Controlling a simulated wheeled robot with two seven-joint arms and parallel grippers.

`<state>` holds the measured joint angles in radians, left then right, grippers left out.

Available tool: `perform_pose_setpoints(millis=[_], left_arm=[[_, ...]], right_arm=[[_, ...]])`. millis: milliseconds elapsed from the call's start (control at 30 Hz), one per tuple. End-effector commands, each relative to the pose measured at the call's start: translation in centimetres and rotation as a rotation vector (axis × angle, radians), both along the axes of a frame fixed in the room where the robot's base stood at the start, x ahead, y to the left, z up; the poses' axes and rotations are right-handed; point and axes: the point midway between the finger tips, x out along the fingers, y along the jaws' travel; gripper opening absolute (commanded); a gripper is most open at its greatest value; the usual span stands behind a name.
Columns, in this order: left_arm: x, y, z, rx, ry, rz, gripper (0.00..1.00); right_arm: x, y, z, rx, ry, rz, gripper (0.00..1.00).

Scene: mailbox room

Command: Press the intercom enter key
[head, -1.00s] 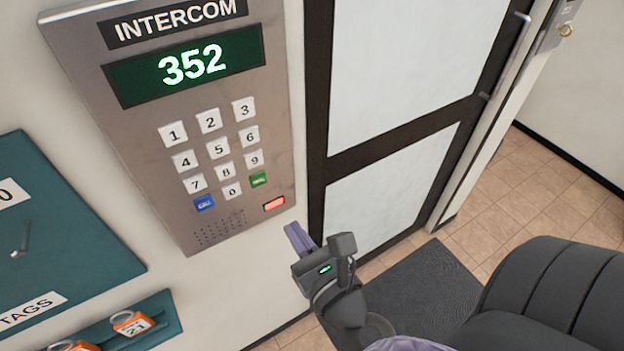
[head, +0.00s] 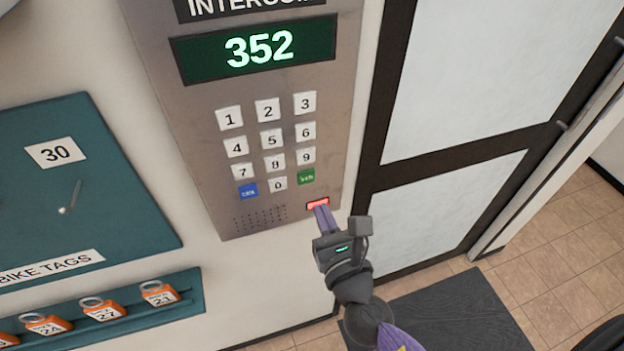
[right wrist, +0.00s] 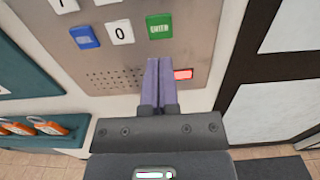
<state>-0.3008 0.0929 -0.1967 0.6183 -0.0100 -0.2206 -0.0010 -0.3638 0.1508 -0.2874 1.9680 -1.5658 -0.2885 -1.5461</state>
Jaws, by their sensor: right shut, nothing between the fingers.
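The intercom panel (head: 190,130) is on the wall, and its display (head: 254,49) reads 352. The green enter key (head: 306,177) is at the lower right of the keypad. In the right wrist view the enter key (right wrist: 160,27) is lit green and reads ENTER. My right gripper (head: 322,208) is shut and empty. Its tips are just below the enter key, close to the red light (head: 317,204) at the panel's lower right. In the right wrist view the purple fingers (right wrist: 159,65) lie together, pointing up toward the enter key. I cannot tell whether they touch the panel. My left gripper is out of view.
A blue key (head: 248,191) and the 0 key (head: 278,184) sit left of the enter key. A teal bike tags board (head: 110,190) with orange tags (head: 104,310) is at the left. A dark-framed door (head: 440,172) stands at the right, with a grey mat (head: 440,320) on the floor.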

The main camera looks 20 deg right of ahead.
Motion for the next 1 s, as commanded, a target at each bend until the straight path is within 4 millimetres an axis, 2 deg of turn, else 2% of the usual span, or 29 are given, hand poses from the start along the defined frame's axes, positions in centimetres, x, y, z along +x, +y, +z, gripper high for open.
perform_pose_setpoints(millis=[100, 200, 333, 1000], left_arm=[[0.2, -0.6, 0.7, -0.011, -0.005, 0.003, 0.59], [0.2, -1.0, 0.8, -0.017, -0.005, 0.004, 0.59], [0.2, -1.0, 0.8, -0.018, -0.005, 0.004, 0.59], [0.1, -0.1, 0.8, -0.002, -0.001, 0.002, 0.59]], right_arm=[[2.5, 0.1, 0.3, 0.001, -0.003, 0.000, 0.00], [4.2, 0.2, 0.1, 0.002, -0.002, 0.000, 0.00], [5.6, 0.2, 0.0, 0.001, -0.001, 0.000, 0.00], [7.0, 0.2, 0.0, 0.000, -0.001, 0.000, 0.00]])
